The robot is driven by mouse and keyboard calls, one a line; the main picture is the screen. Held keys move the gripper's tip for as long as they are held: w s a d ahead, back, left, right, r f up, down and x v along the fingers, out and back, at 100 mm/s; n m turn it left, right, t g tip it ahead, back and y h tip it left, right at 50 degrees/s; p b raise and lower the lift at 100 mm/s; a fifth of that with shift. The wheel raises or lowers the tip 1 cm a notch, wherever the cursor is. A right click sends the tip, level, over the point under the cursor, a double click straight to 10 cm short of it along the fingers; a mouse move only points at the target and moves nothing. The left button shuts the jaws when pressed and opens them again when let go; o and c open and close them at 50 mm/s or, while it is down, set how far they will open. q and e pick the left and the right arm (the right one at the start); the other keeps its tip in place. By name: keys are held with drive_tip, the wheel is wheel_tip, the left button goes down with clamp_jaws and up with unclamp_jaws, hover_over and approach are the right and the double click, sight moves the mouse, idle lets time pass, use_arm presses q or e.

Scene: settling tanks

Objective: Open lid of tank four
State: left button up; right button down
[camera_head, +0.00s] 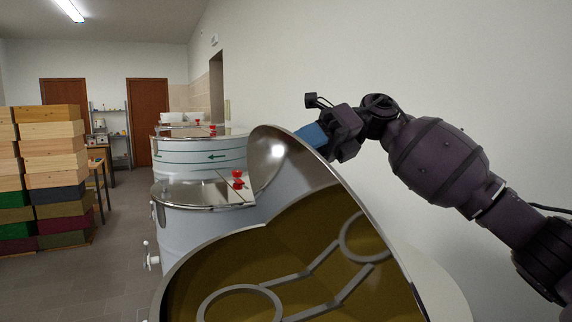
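A large metal tank (195,262) stands open in the foreground, with grey rings and bars above a brown-gold interior. Its shiny lid (272,150) is raised and tilted up on the right side. No number is visible on the tank. My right gripper (312,134), with blue fingers, is at the lid's upper edge, on its far right side. The lid hides part of the fingers, so I cannot tell whether they grip or only touch it. My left gripper is not in view.
Behind it stands a second tank (190,222) with a closed lid and red knobs (238,180), then a further tank (190,154). Stacked coloured wooden boxes (55,165) stand at left. The floor (110,265) between boxes and tanks is clear. A white wall (440,70) is close on the right.

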drive_tip(key=w+d+g+y+b, duration=0.1)
drive_tip(key=w+d+y+b, duration=0.1)
drive_tip(key=d, duration=0.6)
drive_tip(key=shift+w+d+f+g+y, duration=0.25)
drive_tip(key=shift+w+d+g+y, duration=0.15)
drive_tip(key=shift+w+y, duration=0.55)
drive_tip(key=shift+s, duration=0.15)
drive_tip(key=c, duration=0.7)
unclamp_jaws()
drive_tip(key=shift+o, duration=0.2)
drive_tip(key=b+v, duration=0.2)
drive_tip(key=v, duration=0.8)
drive_tip(key=shift+d+f, duration=0.2)
drive_tip(key=shift+d, duration=0.2)
